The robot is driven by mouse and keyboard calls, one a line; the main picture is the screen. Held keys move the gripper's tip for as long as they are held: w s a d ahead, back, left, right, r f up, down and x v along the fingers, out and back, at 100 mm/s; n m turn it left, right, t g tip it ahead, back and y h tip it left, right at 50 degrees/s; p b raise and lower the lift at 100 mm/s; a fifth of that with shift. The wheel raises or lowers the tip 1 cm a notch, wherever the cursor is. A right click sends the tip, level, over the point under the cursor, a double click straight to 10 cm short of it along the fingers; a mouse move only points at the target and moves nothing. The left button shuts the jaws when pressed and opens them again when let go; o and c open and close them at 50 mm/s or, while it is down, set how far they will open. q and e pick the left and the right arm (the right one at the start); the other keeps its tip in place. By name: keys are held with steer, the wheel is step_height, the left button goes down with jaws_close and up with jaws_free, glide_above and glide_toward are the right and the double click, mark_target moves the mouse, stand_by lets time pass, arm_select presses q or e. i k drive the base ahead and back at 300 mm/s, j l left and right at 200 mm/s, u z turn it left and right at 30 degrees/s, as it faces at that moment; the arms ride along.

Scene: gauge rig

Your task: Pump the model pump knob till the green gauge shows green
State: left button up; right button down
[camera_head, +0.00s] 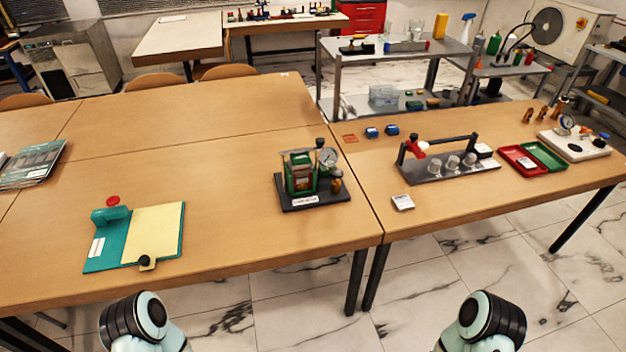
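A green model on a black base plate (318,198) stands near the right end of the left table. It has a green block-like body (299,172), a round white-faced dial gauge (328,157) and a dark knob (320,143) beside the gauge. A small white label is on its front edge. The gauge's needle and coloured zones are too small to read. Another round gauge (566,121) sits on a white base (577,147) at the far right. Only parts of my two arms show at the bottom edge; both grippers are out of view.
A teal board (107,250) with a cream panel (152,232) and black knob lies front left. On the right table are a black rack with clear cups (450,163), red and green trays (543,155) and a small card box (403,202). The wood between board and model is clear.

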mark_target(338, 173)
steer(key=i+l, duration=0.25)
steer(key=l, duration=0.15)
steer(key=i+l, duration=0.25)
steer(key=l, duration=0.15)
steer(key=i+l, duration=0.25)
steer(key=l, duration=0.2)
steer(key=u, duration=1.5)
